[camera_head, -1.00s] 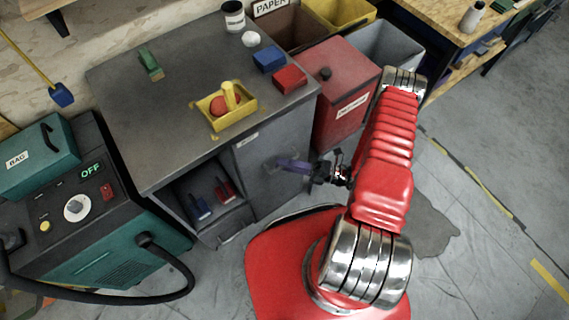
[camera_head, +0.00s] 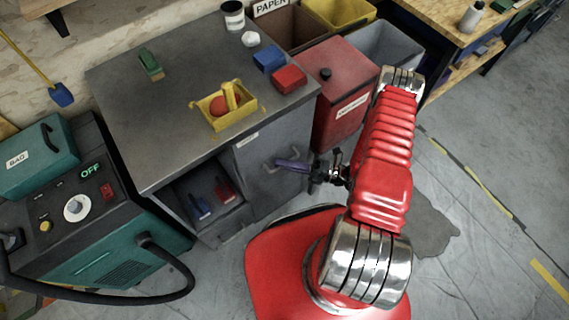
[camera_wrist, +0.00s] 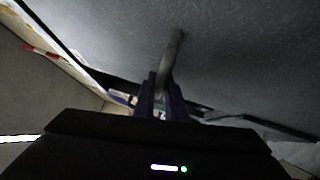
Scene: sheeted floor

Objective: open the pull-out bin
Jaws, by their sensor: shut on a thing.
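The pull-out bin has a grey front panel (camera_head: 262,187) at the right of the grey cabinet, under its worktop. The panel bears a bar handle (camera_head: 269,166), which also shows in the wrist view (camera_wrist: 174,50), standing out from the dark grey face. My gripper (camera_head: 284,163) has purple fingers and reaches the handle from the right. In the wrist view the fingers (camera_wrist: 161,92) are closed around the near part of the handle, hiding it. The panel looks about flush with the cabinet; I cannot tell whether it stands out slightly.
An open shelf (camera_head: 205,195) with blue and red items is left of the panel. A red bin (camera_head: 345,100) stands to the right. A yellow tray (camera_head: 238,115) and blocks lie on the worktop (camera_head: 180,105). A teal machine (camera_head: 120,255) stands left. Floor shows before the panel.

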